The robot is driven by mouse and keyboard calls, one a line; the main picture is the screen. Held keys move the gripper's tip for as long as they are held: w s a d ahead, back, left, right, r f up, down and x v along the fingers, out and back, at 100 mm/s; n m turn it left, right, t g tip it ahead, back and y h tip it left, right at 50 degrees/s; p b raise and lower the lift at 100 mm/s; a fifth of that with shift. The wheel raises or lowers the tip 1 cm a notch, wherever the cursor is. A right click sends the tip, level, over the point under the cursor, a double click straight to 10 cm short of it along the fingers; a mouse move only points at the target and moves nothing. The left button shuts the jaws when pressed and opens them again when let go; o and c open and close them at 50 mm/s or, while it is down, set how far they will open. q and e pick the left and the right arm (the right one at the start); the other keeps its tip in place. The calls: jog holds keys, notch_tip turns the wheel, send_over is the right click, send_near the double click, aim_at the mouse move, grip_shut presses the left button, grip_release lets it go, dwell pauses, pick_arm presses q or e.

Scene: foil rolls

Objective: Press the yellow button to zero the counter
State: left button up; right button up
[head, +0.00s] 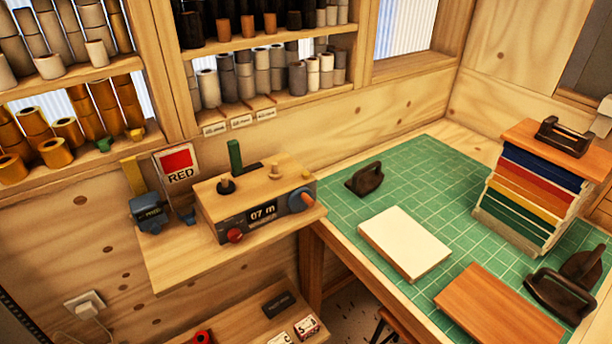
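A wooden counter box (225,208) sits on a wooden shelf at the middle left of the head view. Its front display (262,214) reads "07 m". A small yellow button (306,175) appears on the box's top near its right end. The box also has a red knob (235,236) low on the front, a blue and orange dial (302,201) at the right, a black knob (226,186), a wooden peg (275,171) and a green upright piece (235,155) on or behind the top. Neither of my grippers is in view.
To the right, a green mat (410,165) holds a pale block (404,242), a wooden board (497,310), dark handled tools (366,180) and a coloured stack (530,200). Shelves of rolls are behind.

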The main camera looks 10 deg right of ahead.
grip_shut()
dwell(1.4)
